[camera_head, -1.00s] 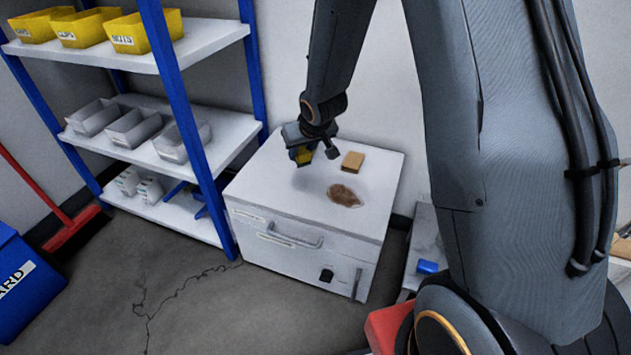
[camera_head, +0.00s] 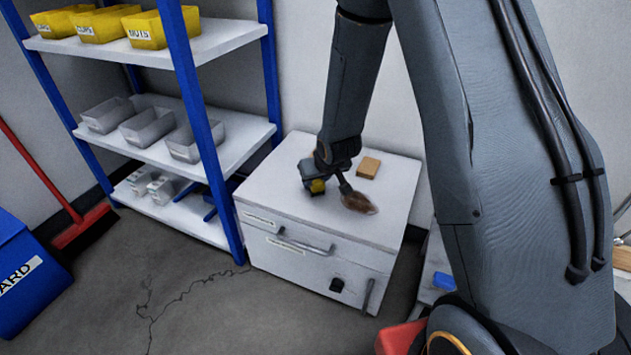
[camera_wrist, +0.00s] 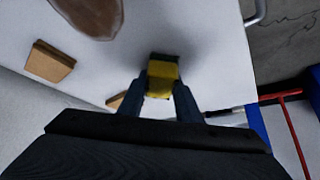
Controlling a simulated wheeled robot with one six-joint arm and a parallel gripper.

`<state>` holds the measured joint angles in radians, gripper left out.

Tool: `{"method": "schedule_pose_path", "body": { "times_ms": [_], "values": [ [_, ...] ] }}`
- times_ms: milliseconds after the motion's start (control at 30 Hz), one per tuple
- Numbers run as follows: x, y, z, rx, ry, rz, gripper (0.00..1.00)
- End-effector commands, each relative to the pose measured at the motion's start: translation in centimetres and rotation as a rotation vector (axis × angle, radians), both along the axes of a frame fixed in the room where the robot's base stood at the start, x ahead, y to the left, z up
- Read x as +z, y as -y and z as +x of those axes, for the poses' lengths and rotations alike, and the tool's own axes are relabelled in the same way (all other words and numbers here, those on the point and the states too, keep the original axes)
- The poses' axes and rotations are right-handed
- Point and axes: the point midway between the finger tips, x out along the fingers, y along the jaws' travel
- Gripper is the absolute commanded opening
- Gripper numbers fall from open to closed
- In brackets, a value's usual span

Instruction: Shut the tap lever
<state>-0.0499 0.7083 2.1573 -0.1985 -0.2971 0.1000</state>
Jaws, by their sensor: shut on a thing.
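No tap lever can be made out in either view. My gripper (camera_head: 314,182) is shut on a small yellow block with a dark green face, like a sponge (camera_head: 318,187). It is low over the white cabinet top (camera_head: 285,170), left of a brown stain (camera_head: 360,203). In the wrist view, the sponge (camera_wrist: 163,72) sits between both fingers of my gripper (camera_wrist: 160,92). I cannot tell whether the sponge touches the top. The stain (camera_wrist: 92,14) also shows in the wrist view, at its upper edge.
A tan block (camera_head: 368,167) lies on the cabinet top behind the stain. A blue-post shelf (camera_head: 190,100) with bins stands at the left. A red broom (camera_head: 80,228) and a blue bin (camera_head: 28,275) are farther left. The floor (camera_head: 180,290) in front is open.

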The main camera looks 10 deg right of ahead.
Motion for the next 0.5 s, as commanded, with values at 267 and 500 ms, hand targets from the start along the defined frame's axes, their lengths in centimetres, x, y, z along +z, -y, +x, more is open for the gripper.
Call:
{"method": "schedule_pose_path", "body": {
  "times_ms": [267,500],
  "values": [
    [-0.29,0.0,-0.02,0.0,-0.001,0.0,0.46],
    [-0.27,0.0,-0.02,0.0,-0.001,0.0,0.5]
  ]
}}
